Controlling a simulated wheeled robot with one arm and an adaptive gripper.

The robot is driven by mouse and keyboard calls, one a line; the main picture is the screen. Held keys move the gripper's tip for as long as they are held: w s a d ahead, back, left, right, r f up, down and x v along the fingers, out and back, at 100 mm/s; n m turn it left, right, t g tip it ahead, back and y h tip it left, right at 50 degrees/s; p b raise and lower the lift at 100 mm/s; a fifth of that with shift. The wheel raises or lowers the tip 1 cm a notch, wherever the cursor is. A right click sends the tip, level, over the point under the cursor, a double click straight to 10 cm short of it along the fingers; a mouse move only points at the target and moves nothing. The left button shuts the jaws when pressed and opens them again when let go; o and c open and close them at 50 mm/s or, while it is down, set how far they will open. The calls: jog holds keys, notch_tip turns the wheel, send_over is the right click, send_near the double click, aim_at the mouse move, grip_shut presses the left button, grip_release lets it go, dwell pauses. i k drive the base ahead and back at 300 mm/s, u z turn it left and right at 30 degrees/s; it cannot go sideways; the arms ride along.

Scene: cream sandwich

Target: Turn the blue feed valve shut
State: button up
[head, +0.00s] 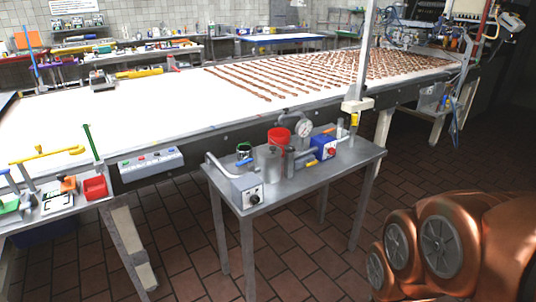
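A grey metal side table (222,180) stands in front of the long conveyor and carries a small pipe and pump assembly. A small blue lever (245,162) shows at the table's left part, by a bent grey pipe (220,166); it looks like the feed valve handle, but its exact turn is too small to tell. A blue box (323,147) with a red knob stands at the table's right. My copper-coloured arm fills the lower right corner, well apart from the table. My gripper is not in view.
On the table are a grey control box (247,191) with a black knob, a red cup (278,136), a pressure gauge (304,128) and a grey canister (270,161). A post (363,55) rises behind the table's right end. The tiled floor (310,262) in front is clear.

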aim_at(250, 160)
jog(key=u, duration=0.1)
jog(key=i, duration=0.55)
jog(key=u, duration=0.75)
jog(key=k, duration=0.45)
jog(key=u, duration=0.55)
jog(key=i, duration=0.8)
jog(key=u, duration=0.8)
